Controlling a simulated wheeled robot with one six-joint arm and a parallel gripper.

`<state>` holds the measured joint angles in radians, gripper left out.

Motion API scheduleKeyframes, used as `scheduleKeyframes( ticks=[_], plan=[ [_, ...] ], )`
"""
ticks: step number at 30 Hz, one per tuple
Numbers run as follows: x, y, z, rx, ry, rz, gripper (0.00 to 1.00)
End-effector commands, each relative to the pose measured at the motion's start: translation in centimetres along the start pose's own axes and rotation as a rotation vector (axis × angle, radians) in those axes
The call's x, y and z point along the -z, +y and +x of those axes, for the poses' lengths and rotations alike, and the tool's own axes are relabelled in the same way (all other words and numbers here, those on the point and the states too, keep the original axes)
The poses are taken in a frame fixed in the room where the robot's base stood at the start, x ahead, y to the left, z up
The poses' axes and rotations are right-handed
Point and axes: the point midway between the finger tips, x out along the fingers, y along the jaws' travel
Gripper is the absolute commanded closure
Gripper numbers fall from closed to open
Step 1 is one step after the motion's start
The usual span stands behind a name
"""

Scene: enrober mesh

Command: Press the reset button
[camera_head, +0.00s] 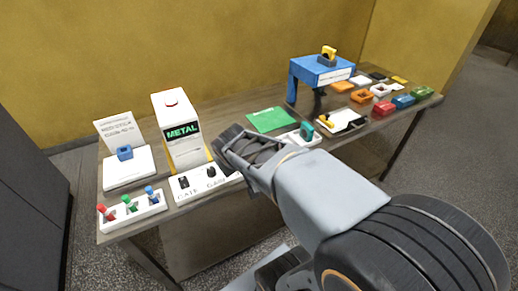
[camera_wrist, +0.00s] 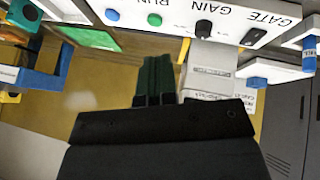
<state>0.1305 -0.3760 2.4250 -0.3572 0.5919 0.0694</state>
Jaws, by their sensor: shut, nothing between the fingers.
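A white control panel (camera_head: 205,181) lies along the table's front edge, with GATE and GAIN labels and dark knobs. Its right part is hidden behind my gripper in the head view. In the upside-down wrist view, the panel (camera_wrist: 180,14) shows a green button (camera_wrist: 154,19) by the word RUN and a blue button (camera_wrist: 113,14), whose label is out of frame. No word RESET is readable. My gripper (camera_head: 226,140) is shut and empty, over the table near the panel. Its dark green fingers also show in the wrist view (camera_wrist: 156,75), apart from the buttons.
A strip with red, green and blue pegs (camera_head: 132,211) is at left. A green sheet (camera_head: 269,120), a blue stand (camera_head: 318,72) and several coloured blocks are at right.

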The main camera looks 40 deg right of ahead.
Motion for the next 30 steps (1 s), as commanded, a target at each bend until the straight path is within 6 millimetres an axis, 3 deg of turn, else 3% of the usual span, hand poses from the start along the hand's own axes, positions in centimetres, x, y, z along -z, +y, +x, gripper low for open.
scheduleKeyframes(
  ticks=[1,6,10,18,30],
  plan=[
    [2.2,2.8,0.0,-0.058,0.031,-0.035,1.0],
    [7.8,10.2,2.7,-0.167,0.19,-0.259,1.0],
    [9.4,13.1,5.2,-0.122,0.285,-0.433,1.0],
    [8.0,14.1,8.4,0.082,0.388,-0.638,1.0],
    [7.2,13.8,9.1,0.143,0.41,-0.675,1.0]
  ],
)
